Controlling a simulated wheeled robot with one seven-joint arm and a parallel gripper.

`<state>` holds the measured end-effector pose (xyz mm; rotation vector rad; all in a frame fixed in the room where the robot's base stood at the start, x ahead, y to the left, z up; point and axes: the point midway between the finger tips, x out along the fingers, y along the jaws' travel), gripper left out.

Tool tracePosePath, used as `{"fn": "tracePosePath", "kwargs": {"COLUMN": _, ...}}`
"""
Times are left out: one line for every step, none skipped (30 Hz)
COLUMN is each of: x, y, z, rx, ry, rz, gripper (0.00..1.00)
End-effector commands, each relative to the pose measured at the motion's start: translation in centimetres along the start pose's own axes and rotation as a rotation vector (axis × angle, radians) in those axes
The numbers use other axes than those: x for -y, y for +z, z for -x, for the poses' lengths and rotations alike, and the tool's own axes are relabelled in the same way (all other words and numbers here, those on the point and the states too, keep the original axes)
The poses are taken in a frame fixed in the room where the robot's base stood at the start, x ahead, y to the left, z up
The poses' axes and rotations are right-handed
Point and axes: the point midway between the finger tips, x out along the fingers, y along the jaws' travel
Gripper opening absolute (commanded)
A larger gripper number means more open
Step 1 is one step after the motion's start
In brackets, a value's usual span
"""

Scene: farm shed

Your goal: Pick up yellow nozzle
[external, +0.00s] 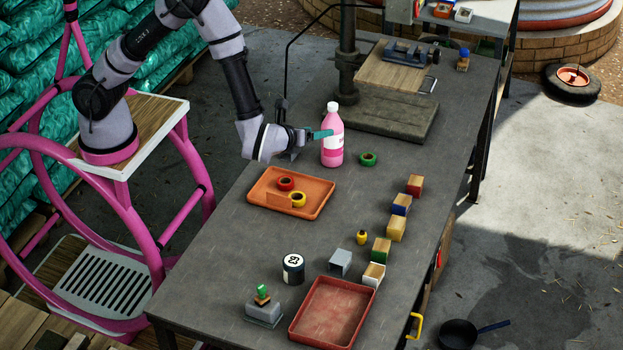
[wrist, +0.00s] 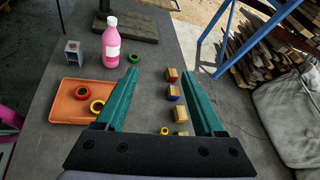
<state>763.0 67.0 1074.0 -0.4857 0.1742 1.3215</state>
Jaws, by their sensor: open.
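A small yellow piece with a dark top, which looks like the yellow nozzle (external: 362,237), stands on the grey table right of its middle, apart from the blocks. In the wrist view the small yellow piece (wrist: 165,131) shows low between the fingers, well below them. My gripper (external: 321,134) is high over the far part of the table, in front of the pink bottle (external: 332,150) as the external view sees it. In the wrist view my gripper (wrist: 165,73) has its teal fingers wide apart with nothing held.
An orange tray (external: 258,200) holds a red ring and a yellow ring. A green ring (external: 368,159) lies near the bottle. Several coloured blocks (external: 396,228) line the right edge. A black-and-white can (external: 293,269) and red tray (external: 298,338) are nearer. The table centre is clear.

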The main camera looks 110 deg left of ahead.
Motion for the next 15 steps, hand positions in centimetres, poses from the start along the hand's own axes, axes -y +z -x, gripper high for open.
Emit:
{"fn": "tracePosePath", "kwargs": {"x": 0.2, "y": -2.9, "z": -1.1, "rx": 0.003, "ry": -0.027, "rz": -0.060, "gripper": 0.70}}
{"fn": "tracePosePath", "kwargs": {"x": 0.5, "y": -4.3, "z": -1.7, "rx": 0.006, "ry": -0.049, "rz": -0.090, "gripper": 0.70}}
{"fn": "tracePosePath", "kwargs": {"x": 0.7, "y": -6.3, "z": -2.4, "rx": 0.010, "ry": -0.079, "rz": -0.131, "gripper": 0.70}}
{"fn": "tracePosePath", "kwargs": {"x": 0.9, "y": -7.9, "z": -2.9, "rx": 0.010, "ry": -0.101, "rz": -0.160, "gripper": 0.70}}
{"fn": "tracePosePath", "kwargs": {"x": 1.0, "y": -9.5, "z": -3.4, "rx": 0.011, "ry": -0.125, "rz": -0.187, "gripper": 0.70}}
{"fn": "tracePosePath", "kwargs": {"x": 1.0, "y": -11.7, "z": -3.9, "rx": 0.008, "ry": -0.156, "rz": -0.225, "gripper": 0.70}}
{"fn": "tracePosePath", "kwargs": {"x": 1.0, "y": -13.3, "z": -4.3, "rx": 0.007, "ry": -0.180, "rz": -0.251, "gripper": 0.70}}
{"fn": "tracePosePath", "kwargs": {"x": 0.9, "y": -14.9, "z": -4.6, "rx": 0.003, "ry": -0.203, "rz": -0.275, "gripper": 0.70}}
{"fn": "tracePosePath", "kwargs": {"x": 0.7, "y": -17.0, "z": -5.0, "rx": -0.001, "ry": -0.233, "rz": -0.304, "gripper": 0.70}}
{"fn": "tracePosePath", "kwargs": {"x": 0.6, "y": -18.6, "z": -5.2, "rx": -0.006, "ry": -0.255, "rz": -0.324, "gripper": 0.70}}
{"fn": "tracePosePath", "kwargs": {"x": 0.4, "y": -20.0, "z": -5.4, "rx": -0.010, "ry": -0.277, "rz": -0.343, "gripper": 0.70}}
{"fn": "tracePosePath", "kwargs": {"x": 0.1, "y": -21.7, "z": -5.5, "rx": -0.017, "ry": -0.302, "rz": -0.365, "gripper": 0.70}}
{"fn": "tracePosePath", "kwargs": {"x": -0.1, "y": -22.9, "z": -5.6, "rx": -0.022, "ry": -0.320, "rz": -0.378, "gripper": 0.70}}
{"fn": "tracePosePath", "kwargs": {"x": -0.3, "y": -23.9, "z": -5.7, "rx": -0.025, "ry": -0.336, "rz": -0.389, "gripper": 0.70}}
{"fn": "tracePosePath", "kwargs": {"x": -0.6, "y": -25.0, "z": -5.8, "rx": -0.031, "ry": -0.353, "rz": -0.401, "gripper": 0.70}}
